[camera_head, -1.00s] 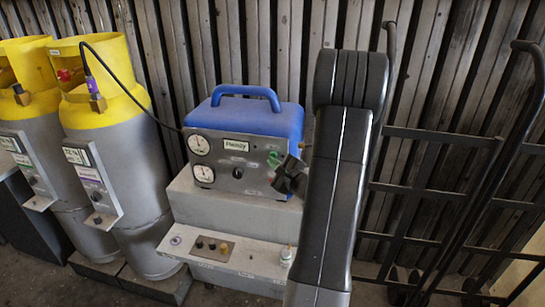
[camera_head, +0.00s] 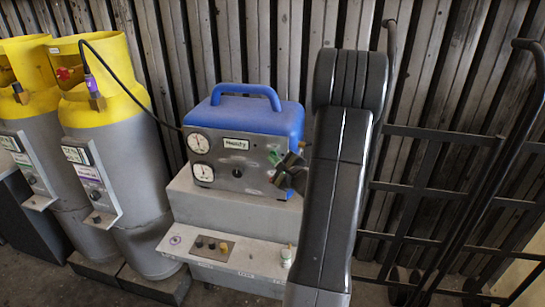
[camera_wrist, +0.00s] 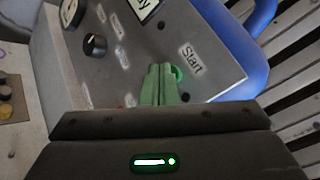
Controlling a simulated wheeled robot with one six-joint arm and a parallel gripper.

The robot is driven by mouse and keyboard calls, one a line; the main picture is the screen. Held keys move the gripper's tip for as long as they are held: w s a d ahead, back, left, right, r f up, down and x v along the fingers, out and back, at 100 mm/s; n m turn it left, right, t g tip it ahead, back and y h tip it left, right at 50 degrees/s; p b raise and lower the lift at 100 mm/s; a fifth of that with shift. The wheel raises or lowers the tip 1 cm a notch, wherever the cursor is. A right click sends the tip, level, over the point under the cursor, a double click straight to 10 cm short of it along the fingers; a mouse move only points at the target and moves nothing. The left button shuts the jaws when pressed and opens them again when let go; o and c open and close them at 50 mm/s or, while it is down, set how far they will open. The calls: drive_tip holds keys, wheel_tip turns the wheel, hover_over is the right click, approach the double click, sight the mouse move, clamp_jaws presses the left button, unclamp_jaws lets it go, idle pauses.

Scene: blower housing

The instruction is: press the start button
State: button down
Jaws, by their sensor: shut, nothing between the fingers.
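The start button (camera_wrist: 177,72) is a small green round button beside the "Start" label in the wrist view. The fingertips partly cover it. My gripper (camera_wrist: 163,72) is shut and empty, its green fingers pointing at the panel just left of the button's visible edge. I cannot tell whether the tips touch the button. In the head view my gripper (camera_head: 275,158) is at the right part of the grey front panel of the blue-topped machine (camera_head: 245,117); the button cannot be made out clearly there.
The panel has a display (camera_head: 235,144) that seems to read "Ready", two gauges (camera_head: 198,144) and a black knob (camera_wrist: 95,46). Yellow-topped cylinders (camera_head: 118,150) stand at left, with a hose to the machine. A hand truck (camera_head: 420,190) stands at right.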

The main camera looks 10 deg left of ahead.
idle(0.6)
drive_tip(key=shift+s+f+b, duration=0.1)
drive_tip(key=shift+s+b, duration=0.05)
drive_tip(key=shift+b, duration=0.25)
drive_tip(key=shift+s, duration=0.3)
drive_tip(key=s+b, duration=0.3)
drive_tip(key=s, duration=0.3)
drive_tip(key=shift+a, duration=0.15)
drive_tip(key=shift+w, duration=0.1)
idle(0.3)
